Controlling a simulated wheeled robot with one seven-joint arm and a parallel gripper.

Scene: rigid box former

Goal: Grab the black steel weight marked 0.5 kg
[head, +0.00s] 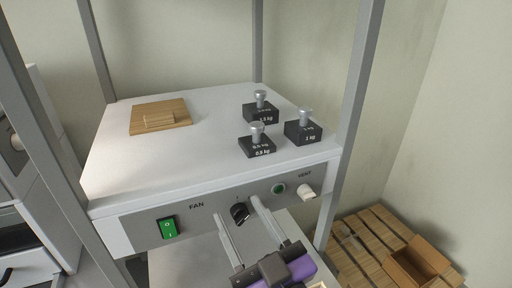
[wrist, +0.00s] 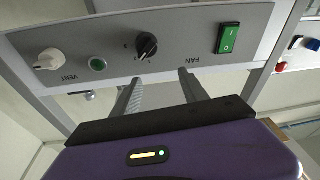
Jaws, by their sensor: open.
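The black steel weight marked 0.5 kg (head: 257,147) stands upright on the white top of the machine, near its front edge. It is a black block with a silver knob on top. My gripper (head: 236,208) is open and empty, in front of the control panel and lower than the weight. In the wrist view, the two grey fingers of my gripper (wrist: 159,80) point toward the panel, apart from each other. The weight does not show in the wrist view.
A weight marked 1.5 kg (head: 262,114) stands behind, and one marked 1 kg (head: 303,131) to the right. A wooden board (head: 160,116) lies at left. The panel carries a green switch (head: 168,228), a black knob (head: 240,212) and a white knob (head: 307,192). Grey posts (head: 352,120) frame the top.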

